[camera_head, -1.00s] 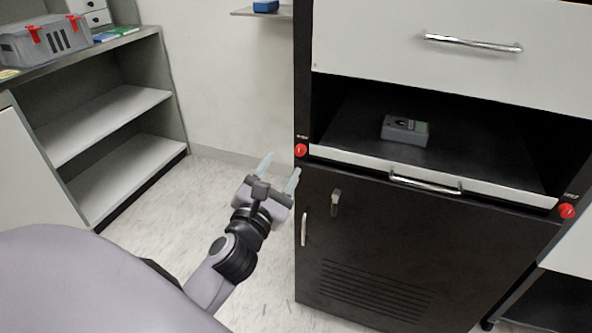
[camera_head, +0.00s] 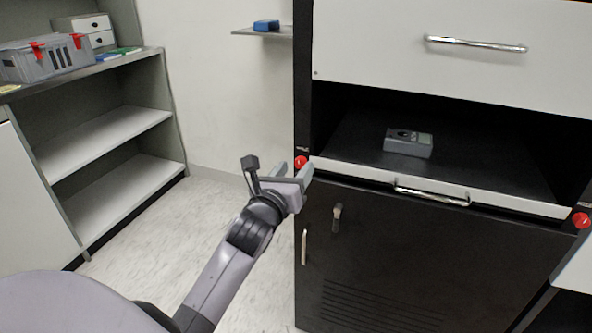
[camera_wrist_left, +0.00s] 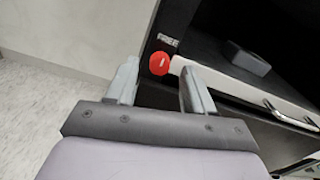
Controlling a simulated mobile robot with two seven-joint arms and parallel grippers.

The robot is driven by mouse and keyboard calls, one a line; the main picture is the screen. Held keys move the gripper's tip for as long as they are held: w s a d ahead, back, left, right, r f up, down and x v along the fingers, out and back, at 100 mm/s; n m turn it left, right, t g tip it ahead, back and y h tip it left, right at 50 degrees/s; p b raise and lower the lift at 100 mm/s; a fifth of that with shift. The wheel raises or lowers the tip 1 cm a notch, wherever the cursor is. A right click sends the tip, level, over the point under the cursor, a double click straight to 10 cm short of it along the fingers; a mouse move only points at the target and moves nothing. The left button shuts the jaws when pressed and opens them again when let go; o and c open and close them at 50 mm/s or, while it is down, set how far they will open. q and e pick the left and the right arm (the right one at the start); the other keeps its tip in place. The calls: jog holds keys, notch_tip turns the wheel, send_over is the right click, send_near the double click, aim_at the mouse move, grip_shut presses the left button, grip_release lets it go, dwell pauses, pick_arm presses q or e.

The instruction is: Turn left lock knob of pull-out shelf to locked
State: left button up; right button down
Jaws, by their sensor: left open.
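The left lock knob (camera_head: 301,162) is a small red round knob on the black cabinet's left front post, at the left end of the pull-out shelf (camera_head: 350,172). It also shows in the left wrist view (camera_wrist_left: 159,63), with a pale mark on its face and a small label above it. My left gripper (camera_head: 302,168) is open, with its fingertips close to the knob in the head view. In the left wrist view the knob lies beyond and between the two fingers (camera_wrist_left: 158,80), not gripped. My right gripper is not in view.
A right red knob (camera_head: 581,220) sits at the shelf's other end. A grey meter (camera_head: 408,142) lies on the shelf. A shelf handle (camera_head: 432,196) and a door handle (camera_head: 304,246) stick out from the cabinet. A grey shelving unit (camera_head: 108,130) stands left, with open floor between.

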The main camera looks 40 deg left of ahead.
pick_arm(q)
jog(key=shift+x, duration=0.8)
grip_shut()
